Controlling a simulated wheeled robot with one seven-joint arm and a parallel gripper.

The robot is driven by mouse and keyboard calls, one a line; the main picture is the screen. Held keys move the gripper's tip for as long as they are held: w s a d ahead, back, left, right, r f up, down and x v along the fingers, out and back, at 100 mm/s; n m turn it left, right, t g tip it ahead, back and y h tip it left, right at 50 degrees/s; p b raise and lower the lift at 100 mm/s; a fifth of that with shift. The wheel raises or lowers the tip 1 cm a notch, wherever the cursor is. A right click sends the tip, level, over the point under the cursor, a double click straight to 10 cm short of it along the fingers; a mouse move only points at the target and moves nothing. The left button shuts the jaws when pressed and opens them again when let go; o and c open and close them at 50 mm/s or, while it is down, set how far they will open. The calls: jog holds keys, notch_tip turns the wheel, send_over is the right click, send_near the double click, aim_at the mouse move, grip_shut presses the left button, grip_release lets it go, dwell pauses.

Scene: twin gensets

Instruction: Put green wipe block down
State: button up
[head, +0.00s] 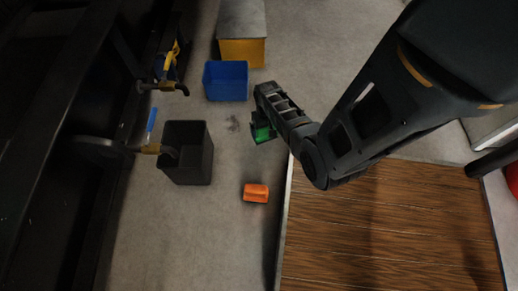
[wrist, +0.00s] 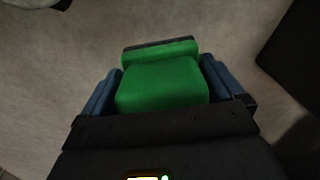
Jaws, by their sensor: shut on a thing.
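The green wipe block (wrist: 162,84) is held between the two fingers of my gripper (wrist: 160,88) in the wrist view. In the head view, the green block (head: 263,133) shows at the end of my arm, partly hidden by my gripper (head: 265,118). Grey floor shows around and beyond the block in the wrist view. I cannot tell from these views how high the block is above the floor.
A blue bin (head: 226,81) and a dark grey bin (head: 188,153) stand left of my gripper. An orange block (head: 256,193) lies on the floor below it. A grey-topped yellow box (head: 242,50) stands behind. A wooden-topped surface (head: 385,225) fills the lower right.

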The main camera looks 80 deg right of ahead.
jog(key=shift+w+a+f+b, duration=0.2)
jog(key=shift+a+f+b, duration=1)
jog(key=shift+a+f, duration=0.9)
jog(key=shift+w+a+f+b, duration=0.2)
jog(key=shift+a+f+b, duration=1)
jog(key=shift+a+f, duration=0.9)
jog(key=shift+d+f, duration=0.2)
jog(key=shift+d, duration=0.05)
jog(key=shift+f, duration=0.15)
jog(key=o, duration=1)
